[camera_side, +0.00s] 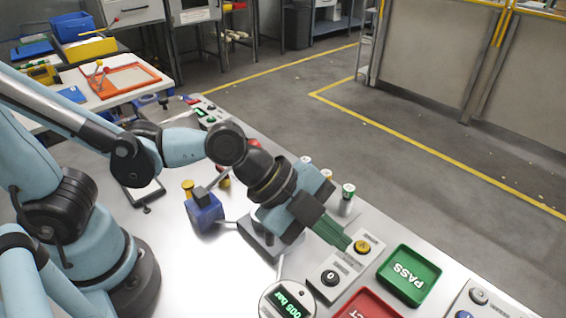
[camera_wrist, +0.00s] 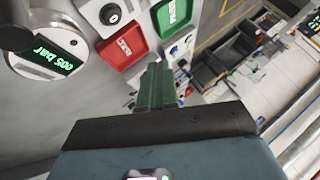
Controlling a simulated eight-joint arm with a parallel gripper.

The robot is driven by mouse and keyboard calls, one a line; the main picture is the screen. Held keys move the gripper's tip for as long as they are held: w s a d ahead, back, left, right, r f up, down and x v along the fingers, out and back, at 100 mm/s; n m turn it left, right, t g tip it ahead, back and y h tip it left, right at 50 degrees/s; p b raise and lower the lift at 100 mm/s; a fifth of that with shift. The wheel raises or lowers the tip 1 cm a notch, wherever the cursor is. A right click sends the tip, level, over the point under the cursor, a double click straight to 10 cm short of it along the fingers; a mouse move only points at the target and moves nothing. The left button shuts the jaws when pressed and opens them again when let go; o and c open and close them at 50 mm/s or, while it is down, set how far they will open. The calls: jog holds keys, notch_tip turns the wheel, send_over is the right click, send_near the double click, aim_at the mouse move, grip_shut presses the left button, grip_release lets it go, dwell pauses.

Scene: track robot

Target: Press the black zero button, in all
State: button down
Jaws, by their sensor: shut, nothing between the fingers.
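A black button (camera_side: 330,277) sits on the near end of a light grey plate, left of and nearer than a yellow button (camera_side: 362,246) on the same plate. The black button also shows at the top of the wrist view (camera_wrist: 112,14). A round gauge (camera_side: 287,302) beside it reads "005 bar"; the gauge is at the upper left in the wrist view (camera_wrist: 47,50). My gripper (camera_side: 349,246) has green fingers shut together and empty, pointing down toward the plate by the yellow button. I cannot tell whether the tips touch it. The fingers also show in the wrist view (camera_wrist: 156,72).
A green PASS tray (camera_side: 409,275) lies right of the plate, and a red tray (camera_side: 368,304) lies in front of it. Another button panel (camera_side: 490,301) is at the lower right. Small canisters (camera_side: 348,192) and a blue block with a yellow knob (camera_side: 204,210) stand near my arm.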

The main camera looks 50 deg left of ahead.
aim_at(325, 276)
jog(key=shift+f, duration=3.45)
jog(key=shift+f, duration=0.2)
jog(key=shift+f, duration=0.2)
jog(key=shift+r, duration=0.15)
jog(key=shift+r, duration=0.25)
jog(key=shift+r, duration=2.5)
